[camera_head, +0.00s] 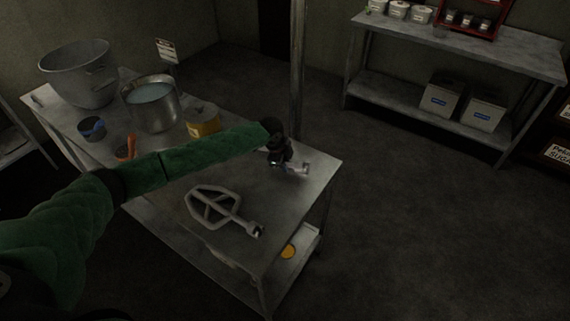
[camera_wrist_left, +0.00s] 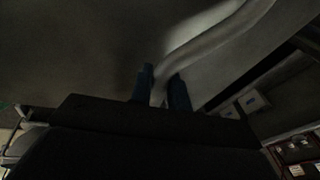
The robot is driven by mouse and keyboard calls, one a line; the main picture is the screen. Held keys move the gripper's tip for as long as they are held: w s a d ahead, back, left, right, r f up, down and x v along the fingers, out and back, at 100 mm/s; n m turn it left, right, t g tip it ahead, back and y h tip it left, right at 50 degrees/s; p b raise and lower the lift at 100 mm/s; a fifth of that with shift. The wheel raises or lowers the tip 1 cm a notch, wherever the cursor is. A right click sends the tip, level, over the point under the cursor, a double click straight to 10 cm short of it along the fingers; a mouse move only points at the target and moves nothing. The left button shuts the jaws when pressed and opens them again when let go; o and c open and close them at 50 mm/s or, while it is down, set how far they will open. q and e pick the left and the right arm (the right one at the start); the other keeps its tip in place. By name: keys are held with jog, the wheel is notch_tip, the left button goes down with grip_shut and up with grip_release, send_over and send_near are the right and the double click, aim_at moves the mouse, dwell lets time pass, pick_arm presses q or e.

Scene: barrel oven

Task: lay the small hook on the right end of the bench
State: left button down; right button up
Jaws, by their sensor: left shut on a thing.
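My left gripper (camera_head: 287,164) reaches over the far right part of the metal bench (camera_head: 290,205). It is shut on the small hook (camera_head: 300,170), a pale grey metal piece that shows just past the fingertips, low over the bench top. I cannot tell whether the hook touches the surface. In the left wrist view the hook (camera_wrist_left: 225,38) is a smooth curved grey bar running up and right from between the blue fingers of the left gripper (camera_wrist_left: 163,90). Its lower part is hidden by the gripper. My right gripper is not in view.
A flat beater (camera_head: 215,205) lies on the near part of the bench. A big pot (camera_head: 78,75), a pot of pale liquid (camera_head: 150,103) and a yellow tin (camera_head: 203,122) stand at the left. A post (camera_head: 298,70) rises behind. The right end holds bare surface.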

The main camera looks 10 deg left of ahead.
pick_arm(q)
jog(key=shift+f, duration=0.45)
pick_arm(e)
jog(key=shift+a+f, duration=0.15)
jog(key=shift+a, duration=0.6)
pick_arm(q)
jog(key=c, duration=1.4)
grip_release()
jog(key=shift+o, duration=0.7)
jog(key=shift+s+f, duration=0.15)
jog(key=shift+f, duration=0.05)
jog(key=shift+b+v, duration=0.8)
jog(key=shift+v, duration=0.05)
jog(key=b+v, duration=0.1)
jog(key=v, duration=0.4)
jog(key=shift+b, duration=0.3)
jog(key=shift+v, duration=0.8)
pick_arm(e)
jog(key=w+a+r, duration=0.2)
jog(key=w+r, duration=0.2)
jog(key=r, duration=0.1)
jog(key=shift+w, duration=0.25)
